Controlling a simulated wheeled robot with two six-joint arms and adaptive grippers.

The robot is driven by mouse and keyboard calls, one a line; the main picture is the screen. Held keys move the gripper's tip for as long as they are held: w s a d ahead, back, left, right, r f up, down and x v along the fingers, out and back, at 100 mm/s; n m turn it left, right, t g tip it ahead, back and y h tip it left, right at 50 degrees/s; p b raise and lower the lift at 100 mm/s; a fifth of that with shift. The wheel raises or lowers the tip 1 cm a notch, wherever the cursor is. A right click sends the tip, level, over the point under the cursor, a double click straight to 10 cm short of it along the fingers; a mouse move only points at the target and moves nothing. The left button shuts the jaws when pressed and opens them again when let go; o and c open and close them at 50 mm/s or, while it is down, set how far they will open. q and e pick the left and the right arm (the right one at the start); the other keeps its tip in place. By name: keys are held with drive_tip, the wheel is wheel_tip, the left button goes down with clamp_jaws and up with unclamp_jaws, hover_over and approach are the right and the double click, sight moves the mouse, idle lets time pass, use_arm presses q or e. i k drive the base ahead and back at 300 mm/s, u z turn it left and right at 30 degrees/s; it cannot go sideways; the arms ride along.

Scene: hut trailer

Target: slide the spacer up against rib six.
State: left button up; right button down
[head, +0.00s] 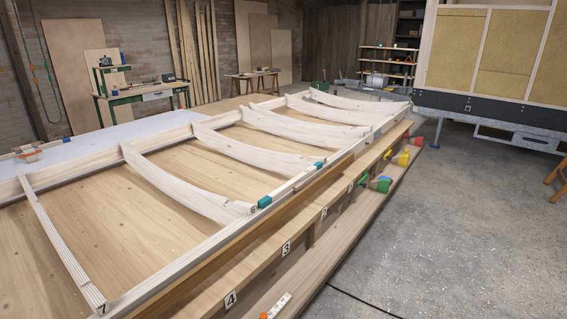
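Rib seven (62,250), marked 7 at its near end, crosses the wooden frame at the lower left. Rib six (180,185), a pale curved timber, has its near end by a small 6 label. A teal block (265,202) sits on the near rail right beside that end; whether they touch is too small to tell. Another teal block (319,166) sits farther along the rail by the following rib. I cannot tell which block is the task's spacer. Neither gripper shows in the head view.
A brown board (250,238) runs along the near side of the frame. A lower step carries labels 1 to 4 and a white strip (280,306). Coloured clamps (380,184) stand toward its far end. The concrete floor (450,230) at right is open.

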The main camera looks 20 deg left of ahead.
sight(296, 183)
drive_tip(key=z, duration=0.4)
drive_tip(key=i, duration=0.55)
drive_tip(key=z, duration=0.5)
drive_tip(key=i, duration=1.05)
drive_tip(key=u, duration=0.9)
drive_tip(key=i, duration=0.7)
drive_tip(key=u, duration=0.6)
